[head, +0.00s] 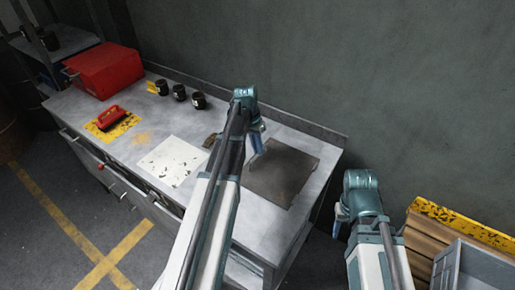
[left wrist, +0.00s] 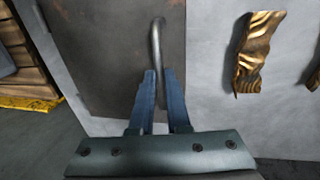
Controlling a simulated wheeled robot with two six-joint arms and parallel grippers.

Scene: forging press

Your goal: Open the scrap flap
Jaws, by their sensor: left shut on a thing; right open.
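The scrap flap (head: 285,175) is a dark, square plate at the right end of the grey bench. It looks closed and level with the bench top. In the left wrist view the flap (left wrist: 110,50) has a bent metal bar handle (left wrist: 156,38) at its edge. My left gripper (head: 257,149) is over the flap's left side. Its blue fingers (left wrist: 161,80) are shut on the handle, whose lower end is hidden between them. My right gripper (head: 341,218) is open and empty beyond the bench's right end, apart from the flap.
A crumpled brass piece (left wrist: 257,55) lies beside the flap. On the bench (head: 265,228) are a white sheet (head: 172,161), several dark cups (head: 179,92), a red-handled tool (head: 108,117) and a red box (head: 104,70). A wooden crate (head: 424,233) and grey bin (head: 480,268) stand at right.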

